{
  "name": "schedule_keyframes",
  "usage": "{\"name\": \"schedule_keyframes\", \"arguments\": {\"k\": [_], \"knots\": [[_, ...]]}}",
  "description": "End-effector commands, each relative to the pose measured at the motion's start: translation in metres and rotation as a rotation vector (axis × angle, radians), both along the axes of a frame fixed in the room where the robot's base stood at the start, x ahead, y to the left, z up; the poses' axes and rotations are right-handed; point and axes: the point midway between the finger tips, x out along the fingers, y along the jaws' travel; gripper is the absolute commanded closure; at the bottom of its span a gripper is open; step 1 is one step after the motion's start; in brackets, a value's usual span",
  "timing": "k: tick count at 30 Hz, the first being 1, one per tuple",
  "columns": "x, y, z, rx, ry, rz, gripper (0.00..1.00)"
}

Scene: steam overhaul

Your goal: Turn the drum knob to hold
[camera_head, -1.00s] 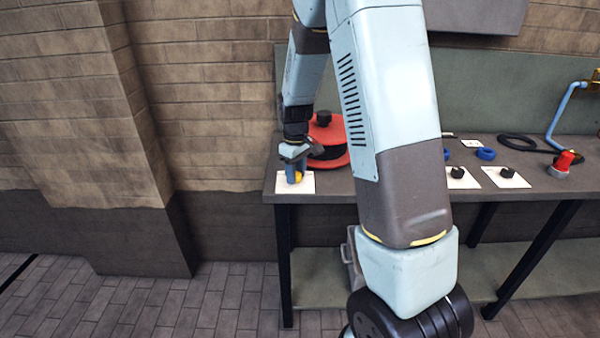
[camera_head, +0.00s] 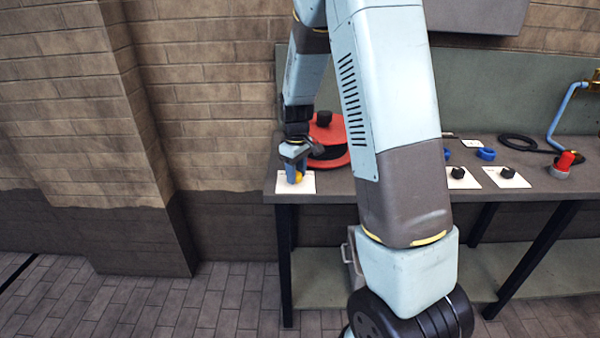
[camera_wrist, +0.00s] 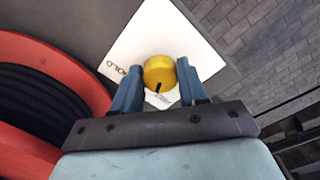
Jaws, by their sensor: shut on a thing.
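The drum knob (camera_wrist: 159,73) is yellow with a dark pointer line. It sits on a white plate (camera_wrist: 185,38) at the left end of the workbench. In the wrist view its pointer line aims down and slightly left, towards a small label that I cannot read. The word HOLD (camera_wrist: 115,68) is printed on the plate to the knob's left. My gripper (camera_wrist: 158,85) has its two blue fingers on either side of the knob, shut on it. In the head view my gripper (camera_head: 295,170) hides most of the knob; a bit of yellow shows.
A red drum (camera_head: 333,135) with a dark winding stands close beside my gripper. Further right on the bench (camera_head: 400,185) are black knobs on white plates (camera_head: 506,177), blue rings (camera_head: 485,153) and a red-topped fitting (camera_head: 565,162). Open floor lies left of the bench.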

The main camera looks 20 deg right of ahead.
Motion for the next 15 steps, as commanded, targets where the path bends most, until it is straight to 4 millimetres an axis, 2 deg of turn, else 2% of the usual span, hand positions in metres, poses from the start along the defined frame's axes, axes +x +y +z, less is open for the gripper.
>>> {"name": "schedule_keyframes", "arguments": {"k": [1, 5, 6, 13, 15], "knots": [[-0.0019, 0.0050, -0.0010, 0.005, 0.006, 0.006, 0.88], [-0.0020, 0.0050, -0.0011, 0.005, 0.006, 0.006, 0.88], [-0.0020, 0.0050, -0.0011, 0.005, 0.006, 0.006, 0.56], [-0.0012, 0.0027, -0.0008, 0.002, 0.004, 0.003, 0.34], [-0.0010, 0.0020, -0.0006, 0.001, 0.003, 0.002, 0.33]]}}
